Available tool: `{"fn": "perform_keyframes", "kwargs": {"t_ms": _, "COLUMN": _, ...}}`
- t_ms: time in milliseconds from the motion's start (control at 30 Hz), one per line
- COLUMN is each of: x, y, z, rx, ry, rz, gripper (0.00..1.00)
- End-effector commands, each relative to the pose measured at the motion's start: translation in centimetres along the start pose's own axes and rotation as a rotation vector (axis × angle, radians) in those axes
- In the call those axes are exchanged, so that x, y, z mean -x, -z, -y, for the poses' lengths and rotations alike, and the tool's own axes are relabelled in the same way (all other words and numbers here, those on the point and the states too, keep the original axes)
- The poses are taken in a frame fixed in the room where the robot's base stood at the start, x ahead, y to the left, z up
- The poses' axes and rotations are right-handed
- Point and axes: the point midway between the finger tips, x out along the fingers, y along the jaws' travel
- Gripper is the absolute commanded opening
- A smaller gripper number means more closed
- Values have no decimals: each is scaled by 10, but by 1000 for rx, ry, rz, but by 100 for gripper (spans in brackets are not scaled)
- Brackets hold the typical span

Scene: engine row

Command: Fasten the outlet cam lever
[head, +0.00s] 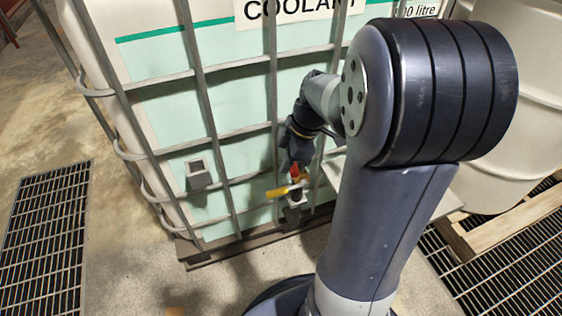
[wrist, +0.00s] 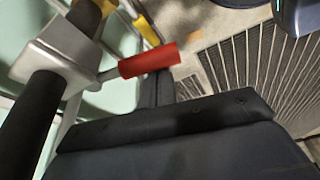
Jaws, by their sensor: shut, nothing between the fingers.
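The outlet cam lever has a red grip (wrist: 150,60) on a metal arm. In the wrist view it sticks out rightward from a grey metal coupling (wrist: 55,60) with black round parts. In the head view the red (head: 295,170) shows small at the tank's outlet, above a yellow handle (head: 285,190). The yellow handle also shows in the wrist view (wrist: 148,30). My gripper (wrist: 165,125) is shut and empty, a dark shape across the bottom of the wrist view. The red grip lies just beyond its edge; I cannot tell whether they touch. In the head view my arm partly hides the outlet.
A caged coolant tank (head: 240,100) stands behind the outlet, with grey bars close around my wrist. A pale rounded container (head: 510,110) stands at the right, by a wooden pallet (head: 510,225). Floor grates (head: 45,230) lie at both sides. Bare concrete lies in front of the tank.

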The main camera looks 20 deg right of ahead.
Motion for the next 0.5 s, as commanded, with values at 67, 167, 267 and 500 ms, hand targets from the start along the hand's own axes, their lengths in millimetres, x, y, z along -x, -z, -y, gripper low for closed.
{"fn": "perform_keyframes", "kwargs": {"t_ms": 67, "x": 1, "y": -2, "z": 0, "rx": -1, "ry": 0, "rz": 0, "gripper": 0}}
{"fn": "perform_keyframes", "kwargs": {"t_ms": 167, "x": 1, "y": -4, "z": 1, "rx": -1, "ry": 0, "rz": 0, "gripper": 0}}
{"fn": "perform_keyframes", "kwargs": {"t_ms": 267, "x": 2, "y": -5, "z": 1, "rx": -2, "ry": -1, "rz": 1, "gripper": 0}}
{"fn": "perform_keyframes", "kwargs": {"t_ms": 500, "x": 2, "y": -6, "z": 1, "rx": -2, "ry": -1, "rz": 3, "gripper": 0}}
